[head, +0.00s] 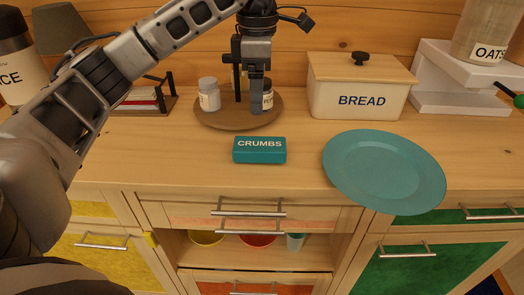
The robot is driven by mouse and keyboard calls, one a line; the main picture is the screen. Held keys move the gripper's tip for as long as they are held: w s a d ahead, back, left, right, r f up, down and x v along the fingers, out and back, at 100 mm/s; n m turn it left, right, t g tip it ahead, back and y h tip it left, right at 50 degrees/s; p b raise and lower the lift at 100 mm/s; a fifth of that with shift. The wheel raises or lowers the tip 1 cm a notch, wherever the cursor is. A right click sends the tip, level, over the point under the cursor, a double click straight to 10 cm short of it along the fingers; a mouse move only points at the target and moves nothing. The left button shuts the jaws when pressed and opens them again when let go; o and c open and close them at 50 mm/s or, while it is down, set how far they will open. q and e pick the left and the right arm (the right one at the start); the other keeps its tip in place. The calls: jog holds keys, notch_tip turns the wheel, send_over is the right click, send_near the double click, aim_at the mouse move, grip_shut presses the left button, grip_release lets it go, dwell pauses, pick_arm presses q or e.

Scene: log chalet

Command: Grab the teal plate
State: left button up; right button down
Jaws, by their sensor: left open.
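The teal plate (384,171) lies flat on the wooden counter at the right, its near edge reaching to or over the counter's front edge. Nothing lies on it. My left gripper (262,100) points down over the round wooden stand at the back middle, to the left of and behind the plate. It is apart from the plate. Its fingers partly hide a small jar (267,87). My right gripper does not show.
A teal box marked CRUMBS (259,150) sits left of the plate. A bread bin (357,92) stands behind it. The round stand (237,116) holds small jars (209,95). A white stepped shelf (462,85) is at back right. The counter's left front is clear.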

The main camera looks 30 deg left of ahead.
pick_arm(q)
send_over(260, 143)
jog(key=f, duration=0.8)
jog(key=shift+s+f+b, duration=0.1)
jog(key=shift+s+b, duration=0.1)
jog(key=shift+b, duration=0.2)
jog(key=shift+w+f, duration=0.1)
jog(key=shift+f, duration=2.85)
jog(key=c, duration=1.1)
